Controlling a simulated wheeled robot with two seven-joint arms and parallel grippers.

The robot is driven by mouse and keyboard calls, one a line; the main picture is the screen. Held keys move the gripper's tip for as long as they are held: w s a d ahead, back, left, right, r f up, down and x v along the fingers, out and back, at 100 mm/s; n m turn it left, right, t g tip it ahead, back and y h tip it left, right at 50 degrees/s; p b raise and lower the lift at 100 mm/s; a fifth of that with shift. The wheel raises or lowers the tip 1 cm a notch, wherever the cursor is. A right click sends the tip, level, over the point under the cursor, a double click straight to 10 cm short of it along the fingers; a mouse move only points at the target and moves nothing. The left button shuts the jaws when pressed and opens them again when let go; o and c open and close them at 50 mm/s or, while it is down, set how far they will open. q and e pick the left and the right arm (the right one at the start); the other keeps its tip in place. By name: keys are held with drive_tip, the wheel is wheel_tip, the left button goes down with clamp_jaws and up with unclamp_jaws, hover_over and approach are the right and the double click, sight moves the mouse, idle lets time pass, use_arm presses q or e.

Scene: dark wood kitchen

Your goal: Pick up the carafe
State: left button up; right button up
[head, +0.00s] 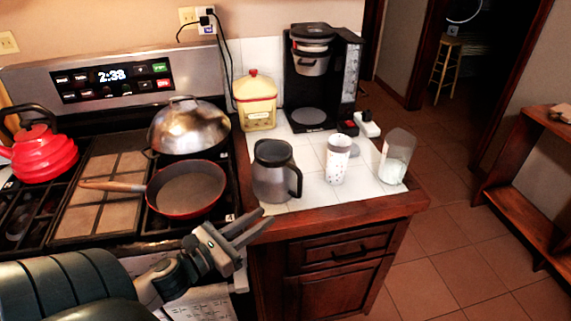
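The carafe (271,172) is a grey, translucent jug with a black lid and a black handle on its right side. It stands upright on the white tiled counter (312,189), near the front edge. My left gripper (262,222) comes in from the lower left, in front of the counter edge and just below the carafe in the picture. Its two fingers are apart with nothing visible between them, and it appears clear of the carafe. My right gripper is not in the head view.
A patterned cup (338,160) and a glass container (396,157) stand right of the carafe. A coffee maker (321,80) and a yellow canister (256,101) are behind. On the stove at left are a red-rimmed pan (187,190), a domed wok (188,127) and a red kettle (40,154).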

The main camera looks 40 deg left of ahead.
sight(298, 193)
use_arm(q)
drive_tip(key=shift+w+r, duration=0.1)
drive_tip(key=shift+w, duration=0.3)
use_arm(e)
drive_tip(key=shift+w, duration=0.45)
use_arm(q)
drive_tip(key=w, duration=0.3)
drive_tip(key=w+d, duration=0.1)
drive_tip(key=w, duration=0.3)
drive_tip(key=w+d, duration=0.1)
drive_tip(key=w, duration=0.3)
drive_tip(key=shift+w+d, duration=0.1)
drive_tip(key=shift+w, duration=0.35)
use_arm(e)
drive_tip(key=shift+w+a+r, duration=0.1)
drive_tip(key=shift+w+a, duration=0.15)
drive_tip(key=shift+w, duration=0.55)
use_arm(q)
drive_tip(key=shift+w, duration=0.1)
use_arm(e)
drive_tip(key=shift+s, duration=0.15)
